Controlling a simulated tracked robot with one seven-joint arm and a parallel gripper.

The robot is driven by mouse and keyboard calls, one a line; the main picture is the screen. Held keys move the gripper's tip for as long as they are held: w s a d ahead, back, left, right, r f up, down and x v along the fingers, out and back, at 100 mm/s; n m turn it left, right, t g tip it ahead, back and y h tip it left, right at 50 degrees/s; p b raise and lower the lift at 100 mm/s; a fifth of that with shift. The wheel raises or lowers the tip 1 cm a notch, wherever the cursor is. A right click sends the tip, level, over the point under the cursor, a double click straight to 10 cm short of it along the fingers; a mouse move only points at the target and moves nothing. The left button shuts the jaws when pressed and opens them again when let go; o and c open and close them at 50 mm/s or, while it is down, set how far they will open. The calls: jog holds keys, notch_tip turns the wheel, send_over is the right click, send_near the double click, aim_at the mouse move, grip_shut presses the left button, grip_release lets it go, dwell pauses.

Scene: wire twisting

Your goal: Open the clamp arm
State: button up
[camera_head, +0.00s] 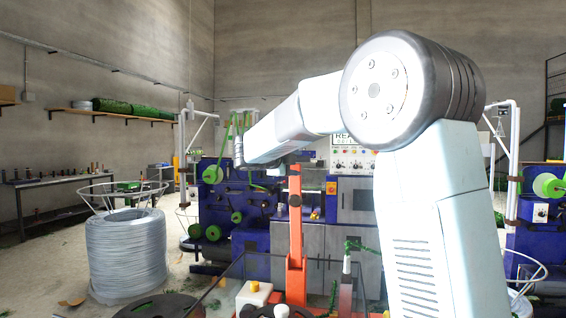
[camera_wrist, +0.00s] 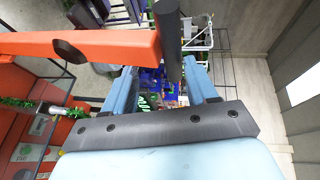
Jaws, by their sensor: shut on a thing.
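My fingers cannot be made out there.
A large wire coil (camera_head: 127,255) stands on the floor at left. Blue machines (camera_head: 240,215) with a control panel (camera_head: 353,152) stand behind the clamp. A white box with a yellow button (camera_head: 254,294) is at front.

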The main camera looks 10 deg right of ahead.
jog(key=v, duration=1.3)
dwell(0.7)
jog(key=shift+a, duration=0.2)
jog(key=s+d+f+n+g+y, duration=0.1)
jog(key=s+d+f+n+y, duration=0.2)
jog(key=s+f+n, duration=0.4)
jog(key=s+d+f+n+g+y, duration=0.2)
jog(key=s+d+f+n+y, duration=0.2)
jog(key=s, duration=1.1)
jog(key=s+d+f+n+g+y, duration=0.2)
jog(key=s+d+f+n+y, duration=0.2)
jog(key=s+f+n, duration=0.7)
jog(key=shift+s+d+n+y, duration=0.2)
jog(key=shift+s+n+y, duration=0.25)
jog(key=shift+n, duration=1.85)
jog(key=shift+s+f, duration=0.1)
jog(key=shift+f, duration=0.05)
jog(key=shift+c, duration=0.5)
